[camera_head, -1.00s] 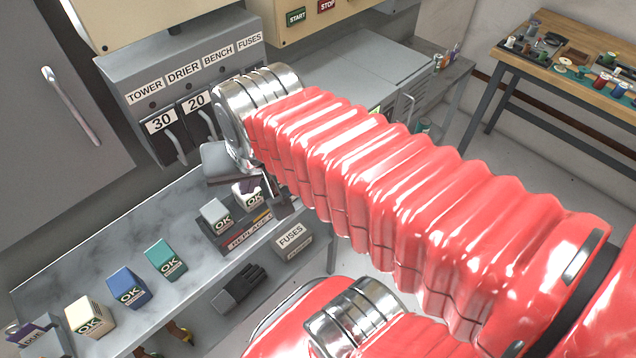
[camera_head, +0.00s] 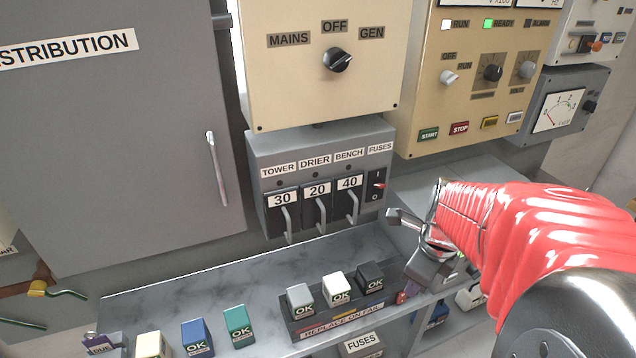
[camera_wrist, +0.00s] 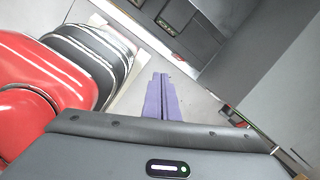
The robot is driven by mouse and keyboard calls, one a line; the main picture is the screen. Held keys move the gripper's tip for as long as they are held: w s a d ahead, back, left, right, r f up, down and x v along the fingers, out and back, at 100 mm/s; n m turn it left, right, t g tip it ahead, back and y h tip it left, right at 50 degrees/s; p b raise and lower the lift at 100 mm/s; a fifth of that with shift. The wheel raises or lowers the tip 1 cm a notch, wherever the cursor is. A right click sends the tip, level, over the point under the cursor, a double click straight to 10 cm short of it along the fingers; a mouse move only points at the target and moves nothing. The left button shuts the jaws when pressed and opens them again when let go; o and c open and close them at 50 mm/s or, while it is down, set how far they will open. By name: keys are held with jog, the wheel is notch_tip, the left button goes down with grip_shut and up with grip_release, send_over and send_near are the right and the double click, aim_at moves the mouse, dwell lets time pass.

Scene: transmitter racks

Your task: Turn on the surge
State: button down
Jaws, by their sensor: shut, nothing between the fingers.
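No part is readably labelled surge. A tray marked REPLACE ON FAIL (camera_head: 343,330) holds a grey block (camera_head: 301,303), a white block (camera_head: 337,289) and a black block (camera_head: 371,279), each marked OK. Above it, a grey fuse box (camera_head: 262,150) has three pull handles marked 30, 20 and 40, and a small switch with a red lever (camera_head: 379,185) under FUSES. My gripper (camera_head: 404,296) is just right of the tray, low by the bench's right end, apart from the fuse box. Its purple fingers, in the wrist view (camera_wrist: 163,92), are shut together and empty.
A cream panel (camera_head: 290,90) with a MAINS, OFF, GEN knob (camera_head: 338,60) hangs above the fuse box. A generator panel (camera_head: 470,110) is at right. Teal (camera_head: 238,326), blue (camera_head: 197,337) and cream (camera_head: 152,345) blocks stand on the bench. A grey door (camera_head: 110,150) is at left.

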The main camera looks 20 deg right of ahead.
aim_at(402, 297)
jog(key=d+f+m, duration=0.1)
jog(key=m, duration=0.1)
jog(key=s+d+f+m, duration=0.1)
jog(key=m, duration=0.1)
jog(key=d+m, duration=0.2)
jog(key=shift+s+f+g, duration=0.3)
jog(key=shift+f, duration=0.1)
jog(key=w+f, duration=0.1)
jog(key=f, duration=0.2)
jog(key=w+f, duration=0.2)
jog(key=f, duration=0.2)
jog(key=w+f, duration=0.1)
jog(key=f, duration=0.2)
jog(key=shift+w+a+f, duration=0.15)
jog(key=shift+w, duration=0.45)
